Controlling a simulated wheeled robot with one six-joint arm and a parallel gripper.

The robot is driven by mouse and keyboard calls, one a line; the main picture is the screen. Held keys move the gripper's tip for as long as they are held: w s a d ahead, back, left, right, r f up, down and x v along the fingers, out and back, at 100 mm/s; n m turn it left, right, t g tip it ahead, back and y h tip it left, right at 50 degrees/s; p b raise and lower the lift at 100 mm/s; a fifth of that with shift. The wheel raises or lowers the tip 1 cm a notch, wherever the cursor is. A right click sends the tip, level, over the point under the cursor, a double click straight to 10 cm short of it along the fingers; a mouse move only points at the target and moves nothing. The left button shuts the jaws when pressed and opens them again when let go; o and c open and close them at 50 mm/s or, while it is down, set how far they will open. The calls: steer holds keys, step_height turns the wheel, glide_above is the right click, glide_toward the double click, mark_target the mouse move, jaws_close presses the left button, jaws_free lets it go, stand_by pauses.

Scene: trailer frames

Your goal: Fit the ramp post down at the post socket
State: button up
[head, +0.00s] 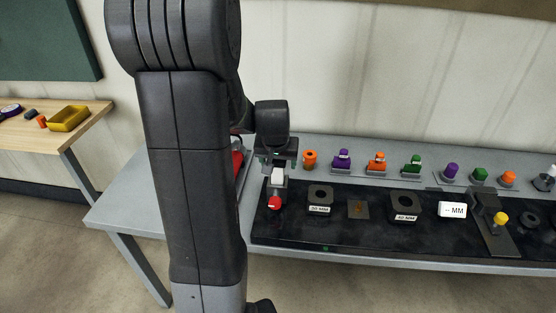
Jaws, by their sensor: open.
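My gripper (278,164) is at the left end of the bench, pointing down and open. Just below it is a small white block (278,175), with a red round piece (274,203) in front of it near the mat's left end. I cannot tell whether the fingers touch the white block. No piece is clearly marked as the ramp post or the post socket. Two dark square blocks with round holes, one left (320,194) and one right (405,203), sit on the black mat and carry MM labels. My arm hides part of the bench's left side.
A small brown plate (358,209) lies between the holed blocks. A white MM display (452,210), a yellow knob (501,218) on a dark stand and a black ring (530,220) are to the right. Coloured pieces line the back. A yellow tray (69,118) sits on a wooden table.

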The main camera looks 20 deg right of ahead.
steer(key=shift+r, duration=0.1)
steer(key=v, duration=1.3)
steer(key=shift+r, duration=0.3)
steer(key=shift+s, duration=0.15)
steer(key=x, duration=1.4)
steer(key=shift+a+f, duration=0.1)
steer(key=shift+r+p, duration=0.4)
steer(key=shift+r, duration=0.25)
steer(key=shift+f, duration=0.1)
